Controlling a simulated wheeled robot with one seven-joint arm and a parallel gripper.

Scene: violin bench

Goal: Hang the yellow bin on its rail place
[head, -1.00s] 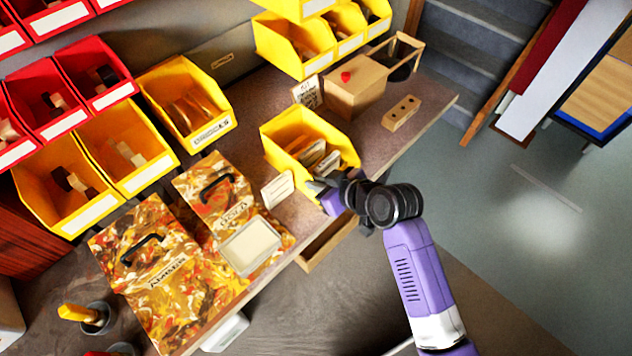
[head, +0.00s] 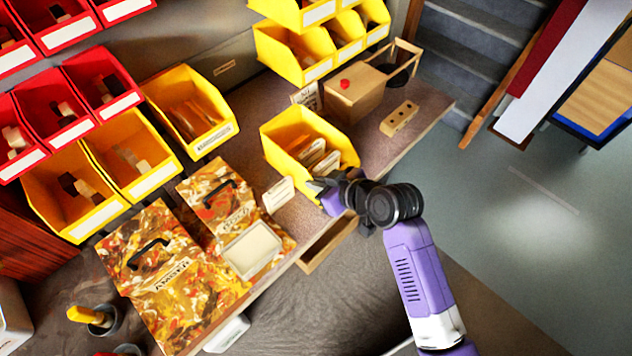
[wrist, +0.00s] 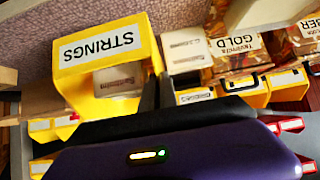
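The yellow bin (head: 279,151) is above the bench near its front edge, with several pale packets inside. Its STRINGS label (wrist: 102,44) shows large in the wrist view. My gripper (head: 318,187) is at the bin's near side. In the wrist view the dark fingertips (wrist: 158,92) are close together at the bin's wall edge and look shut on it. The exact contact is partly hidden.
Hung yellow bins (head: 212,140) and red bins (head: 121,106) fill the left. Two marbled boxes (head: 165,285) stand on the bench left of my gripper, with a pale tray (head: 252,249). A wooden box (head: 352,100) and holed block (head: 399,119) are to the right.

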